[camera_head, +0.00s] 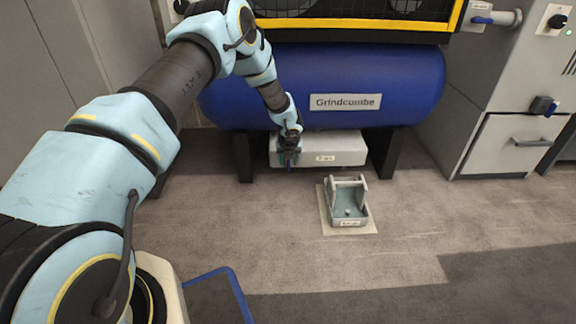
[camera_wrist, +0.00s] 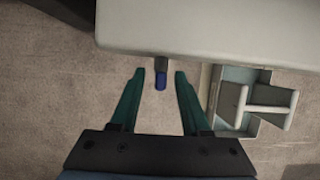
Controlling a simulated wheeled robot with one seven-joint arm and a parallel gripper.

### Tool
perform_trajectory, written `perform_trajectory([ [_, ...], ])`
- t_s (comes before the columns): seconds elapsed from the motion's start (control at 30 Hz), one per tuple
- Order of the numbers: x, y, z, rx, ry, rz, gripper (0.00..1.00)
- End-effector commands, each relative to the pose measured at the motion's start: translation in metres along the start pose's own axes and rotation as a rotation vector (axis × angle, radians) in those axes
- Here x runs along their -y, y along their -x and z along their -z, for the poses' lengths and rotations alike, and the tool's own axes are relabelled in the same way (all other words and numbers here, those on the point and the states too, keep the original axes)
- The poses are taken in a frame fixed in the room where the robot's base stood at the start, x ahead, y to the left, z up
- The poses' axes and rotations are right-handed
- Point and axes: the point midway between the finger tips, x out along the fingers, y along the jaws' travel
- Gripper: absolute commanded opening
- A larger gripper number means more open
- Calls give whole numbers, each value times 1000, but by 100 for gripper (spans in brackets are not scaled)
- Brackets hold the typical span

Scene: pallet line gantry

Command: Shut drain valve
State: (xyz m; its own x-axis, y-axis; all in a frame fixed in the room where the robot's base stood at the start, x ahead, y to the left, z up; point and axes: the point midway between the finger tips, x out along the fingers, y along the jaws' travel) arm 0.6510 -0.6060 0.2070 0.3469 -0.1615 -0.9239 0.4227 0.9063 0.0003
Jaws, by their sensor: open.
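In the head view, my gripper (camera_head: 289,158) is in front of the left part of the white box (camera_head: 342,150) under the blue tank, and mostly hides the valve. The handle's exact angle is hard to tell.
The blue tank (camera_head: 405,85), labelled Grindcombe, stands on dark legs above the box. A grey-green pedal-like fixture (camera_head: 347,204) sits on a floor plate to the right, also in the wrist view (camera_wrist: 243,103). A grey cabinet (camera_head: 490,138) stands at right.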

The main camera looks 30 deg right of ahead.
Motion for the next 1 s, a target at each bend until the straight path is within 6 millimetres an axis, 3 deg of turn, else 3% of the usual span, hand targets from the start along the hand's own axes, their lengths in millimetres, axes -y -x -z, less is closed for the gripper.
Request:
perform_trajectory([
  [0.1,0,-8,0,0,0,0,46],
  [0.4,0,-9,0,0,0,0,46],
  [0.83,0,-9,0,0,1,0,0],
  [1.0,0,-9,0,0,1,0,0],
])
